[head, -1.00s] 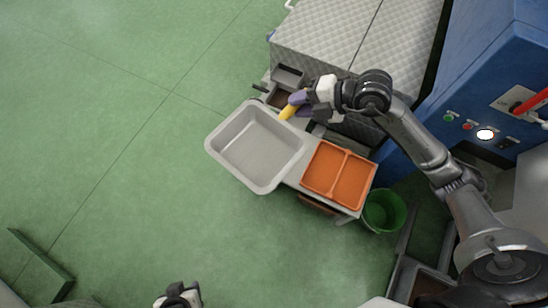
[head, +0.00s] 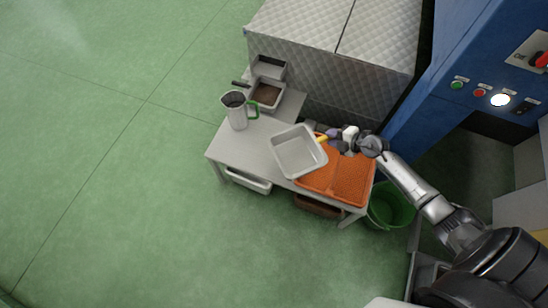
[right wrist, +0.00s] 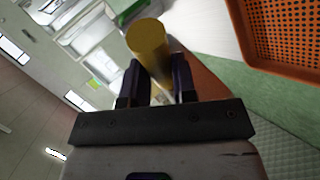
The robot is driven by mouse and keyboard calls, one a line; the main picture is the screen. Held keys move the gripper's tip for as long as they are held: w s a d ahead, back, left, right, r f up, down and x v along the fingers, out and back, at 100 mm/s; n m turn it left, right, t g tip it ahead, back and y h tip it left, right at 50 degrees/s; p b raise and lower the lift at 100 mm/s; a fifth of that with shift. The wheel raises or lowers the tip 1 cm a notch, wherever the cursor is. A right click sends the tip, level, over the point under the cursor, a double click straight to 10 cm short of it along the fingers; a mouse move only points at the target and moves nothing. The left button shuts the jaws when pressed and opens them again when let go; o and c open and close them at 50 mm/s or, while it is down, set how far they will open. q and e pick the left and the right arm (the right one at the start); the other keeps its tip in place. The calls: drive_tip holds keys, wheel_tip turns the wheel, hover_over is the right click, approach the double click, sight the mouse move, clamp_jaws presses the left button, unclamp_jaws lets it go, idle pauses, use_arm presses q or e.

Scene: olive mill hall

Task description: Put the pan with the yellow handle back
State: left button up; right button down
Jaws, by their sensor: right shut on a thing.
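The pan (head: 291,153) is a pale grey, empty, square pan with a yellow handle (head: 322,139). In the head view it is over the middle of the table, slightly tilted, its right corner overlapping the orange tray (head: 346,181). Whether it touches the table cannot be told. My right gripper (head: 333,135) is shut on the yellow handle. In the right wrist view the handle (right wrist: 148,42) stands between the two dark fingers (right wrist: 158,84); the pan body is not clear there. My left gripper is not in view.
On the grey table (head: 224,149) stand a metal jug (head: 236,113) with a green handle and, behind it, a small pan with brown contents (head: 267,95). A green bucket (head: 391,207) stands at the table's right. A quilted metal box (head: 330,65) rises behind. The table's left front is bare.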

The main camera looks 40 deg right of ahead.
drive_tip(key=f, duration=0.1)
drive_tip(key=w+f+b, duration=0.1)
drive_tip(key=f+b, duration=0.1)
drive_tip(key=shift+w+d+f, duration=0.15)
drive_tip(key=shift+w+d, duration=0.05)
drive_tip(key=shift+w, duration=0.05)
drive_tip(key=b+x, duration=0.3)
drive_tip(key=x, duration=0.1)
drive_tip(key=s+f+b+x, duration=0.1)
drive_tip(key=b+x, duration=0.3)
drive_tip(key=f+b+x, duration=0.1)
drive_tip(key=b+x, duration=0.2)
drive_tip(key=x, duration=0.2)
drive_tip(key=shift+s+d+f+b, duration=0.1)
drive_tip(key=shift+s+d+b, duration=0.15)
drive_tip(key=shift+b, duration=0.15)
drive_tip(key=c, duration=0.9)
unclamp_jaws()
drive_tip(key=shift+f, duration=0.1)
